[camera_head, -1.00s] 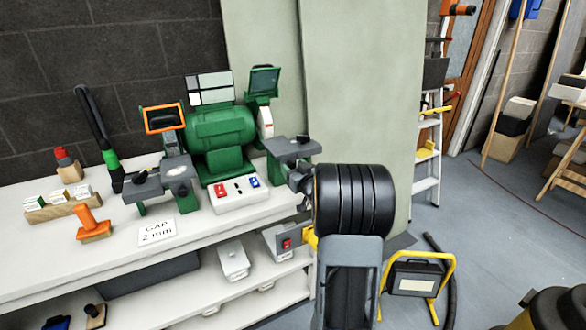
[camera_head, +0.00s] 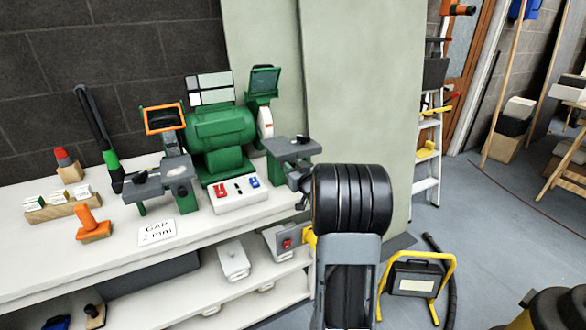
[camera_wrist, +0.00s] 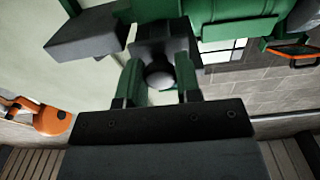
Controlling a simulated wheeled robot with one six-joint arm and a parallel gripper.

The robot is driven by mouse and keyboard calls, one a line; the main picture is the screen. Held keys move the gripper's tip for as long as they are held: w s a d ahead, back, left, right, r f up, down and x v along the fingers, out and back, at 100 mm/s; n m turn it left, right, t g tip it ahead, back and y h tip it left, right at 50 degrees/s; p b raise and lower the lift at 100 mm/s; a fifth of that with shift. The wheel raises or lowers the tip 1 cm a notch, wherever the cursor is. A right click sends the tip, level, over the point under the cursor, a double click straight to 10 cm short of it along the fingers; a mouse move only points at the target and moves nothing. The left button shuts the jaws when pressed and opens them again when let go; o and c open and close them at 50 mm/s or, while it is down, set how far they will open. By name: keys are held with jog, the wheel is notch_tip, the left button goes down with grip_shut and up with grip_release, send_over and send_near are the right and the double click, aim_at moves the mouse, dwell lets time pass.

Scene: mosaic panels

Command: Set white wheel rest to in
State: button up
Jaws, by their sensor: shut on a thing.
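The white wheel (camera_head: 265,123) shows as a pale edge at the right end of the green bench grinder (camera_head: 219,138). Its grey rest (camera_head: 292,147) stands in front of it and to its right; the gap between them is too small to judge. In the wrist view, the rest (camera_wrist: 88,35) is at upper left, beside a dark block with a round dark knob (camera_wrist: 160,74). My gripper (camera_wrist: 159,90) is shut on this knob, a green finger on each side. In the head view, my gripper (camera_head: 300,181) is below the rest, partly hidden by my arm.
A second rest (camera_head: 163,179) stands at the grinder's left. A switch panel (camera_head: 238,193) and a "GAP 2 mm" card (camera_head: 158,232) are in front. An orange-handled brush (camera_head: 92,225) and a wooden block with small boxes (camera_head: 60,205) lie on the bench's left.

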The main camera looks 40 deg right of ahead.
jog(key=shift+w, duration=0.1)
grip_shut()
jog(key=shift+w+d, duration=0.15)
jog(key=shift+w, duration=0.75)
jog(key=shift+w+r, duration=0.1)
jog(key=o, duration=1)
grip_release()
jog(key=shift+w, duration=0.1)
jog(key=s, duration=0.4)
jog(key=s+a, duration=0.1)
jog(key=s, duration=0.8)
jog(key=shift+s+a, duration=0.35)
jog(key=shift+a, duration=0.05)
